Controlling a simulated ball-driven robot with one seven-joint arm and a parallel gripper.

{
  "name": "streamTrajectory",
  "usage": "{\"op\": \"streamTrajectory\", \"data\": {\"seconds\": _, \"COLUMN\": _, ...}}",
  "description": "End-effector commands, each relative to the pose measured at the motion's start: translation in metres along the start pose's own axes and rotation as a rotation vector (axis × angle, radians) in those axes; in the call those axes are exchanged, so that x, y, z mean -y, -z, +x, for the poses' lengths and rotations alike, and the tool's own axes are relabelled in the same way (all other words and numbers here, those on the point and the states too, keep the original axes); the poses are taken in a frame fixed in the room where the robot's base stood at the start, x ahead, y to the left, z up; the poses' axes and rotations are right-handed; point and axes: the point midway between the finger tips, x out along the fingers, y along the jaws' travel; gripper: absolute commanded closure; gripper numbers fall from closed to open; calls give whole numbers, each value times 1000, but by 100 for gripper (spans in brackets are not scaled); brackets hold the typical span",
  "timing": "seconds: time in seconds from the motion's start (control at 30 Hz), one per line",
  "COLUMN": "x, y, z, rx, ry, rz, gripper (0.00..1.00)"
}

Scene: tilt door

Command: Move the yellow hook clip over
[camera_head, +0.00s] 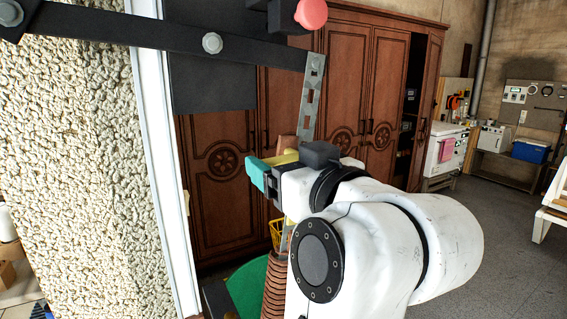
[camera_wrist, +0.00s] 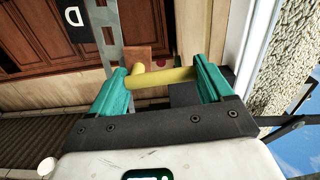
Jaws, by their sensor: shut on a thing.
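The yellow hook clip (camera_wrist: 160,77) spans between the two teal fingers of my gripper (camera_wrist: 163,74) in the wrist view. The fingers press on its two ends, and a short yellow stub points up near the left finger. In the head view a sliver of the clip (camera_head: 286,158) shows above my gripper (camera_head: 268,168), beside the slotted metal strip (camera_head: 312,95). The strip also runs behind the left finger in the wrist view (camera_wrist: 108,28). I cannot tell whether the clip touches the strip; its lower part is hidden by my arm in the head view.
A dark metal bar (camera_head: 150,36) crosses the upper left, with the strip at its end. A red knob (camera_head: 311,13) is above it. A rough stone wall (camera_head: 80,150) with a white edge stands left. Wooden cabinets (camera_head: 220,170) stand behind. Open floor (camera_head: 500,235) lies right.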

Motion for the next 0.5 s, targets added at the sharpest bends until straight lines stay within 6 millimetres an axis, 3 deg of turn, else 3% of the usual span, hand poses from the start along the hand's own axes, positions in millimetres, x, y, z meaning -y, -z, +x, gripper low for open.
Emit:
{"op": "streamTrajectory", "data": {"seconds": 0.27, "x": 2, "y": -3, "z": 0, "rx": 2, "ry": 4, "rz": -70, "gripper": 51}}
{"op": "streamTrajectory", "data": {"seconds": 0.5, "x": 1, "y": -8, "z": 0, "rx": 3, "ry": 6, "rz": -238, "gripper": 51}}
